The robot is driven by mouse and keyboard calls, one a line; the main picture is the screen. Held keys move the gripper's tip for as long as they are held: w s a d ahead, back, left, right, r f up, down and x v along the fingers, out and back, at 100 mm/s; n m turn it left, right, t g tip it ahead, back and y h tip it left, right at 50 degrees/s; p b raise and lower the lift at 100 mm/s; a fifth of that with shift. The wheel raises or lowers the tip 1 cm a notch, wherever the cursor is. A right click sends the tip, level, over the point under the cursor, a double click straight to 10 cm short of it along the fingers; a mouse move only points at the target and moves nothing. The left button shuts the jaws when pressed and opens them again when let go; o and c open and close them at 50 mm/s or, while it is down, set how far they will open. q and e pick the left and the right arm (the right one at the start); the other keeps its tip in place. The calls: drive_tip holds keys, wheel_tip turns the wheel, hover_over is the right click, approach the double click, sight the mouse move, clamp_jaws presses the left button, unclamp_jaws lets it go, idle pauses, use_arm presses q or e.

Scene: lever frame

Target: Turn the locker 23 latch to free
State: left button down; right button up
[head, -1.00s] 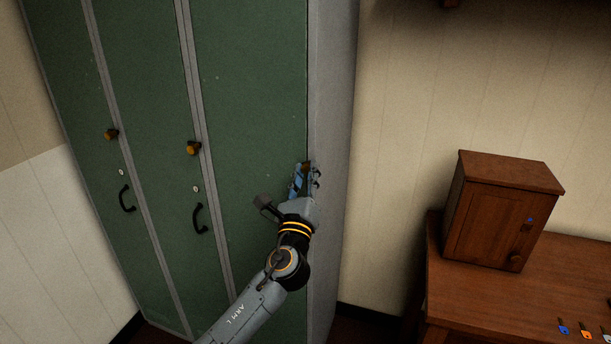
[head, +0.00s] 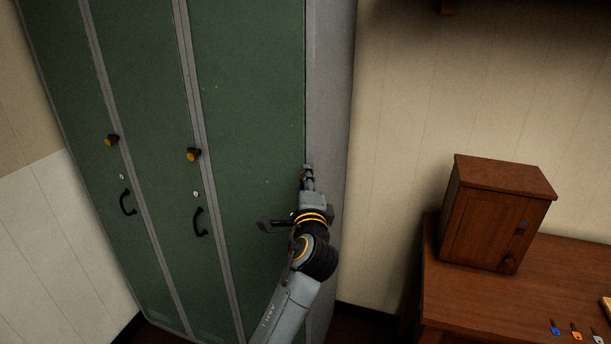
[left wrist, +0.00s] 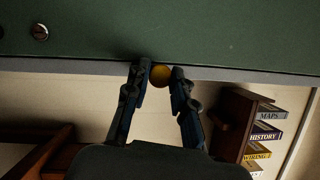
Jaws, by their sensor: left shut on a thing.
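The bank of green lockers (head: 245,80) fills the left of the head view. Two doors show amber latch knobs, a middle one (head: 193,155) and a left one (head: 111,140). My left gripper (head: 308,172) is at the right edge of the rightmost door. In the head view the gripper mostly hides this knob. No locker number is readable. My right gripper is not in view.
Black handles (head: 200,219) and round locks sit below the other knobs. A small wooden cabinet (head: 490,215) stands on a wooden desk (head: 450,310) at right, with several coloured key tags (head: 577,336).

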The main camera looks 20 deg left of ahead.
use_arm(q)
drive_tip(key=shift+n+g+p, duration=0.5)
drive_tip(key=shift+n+p, duration=0.1)
drive_tip(key=shift+n, duration=0.5)
drive_tip(key=c, duration=1.1)
unclamp_jaws()
drive_tip(key=shift+r, duration=0.15)
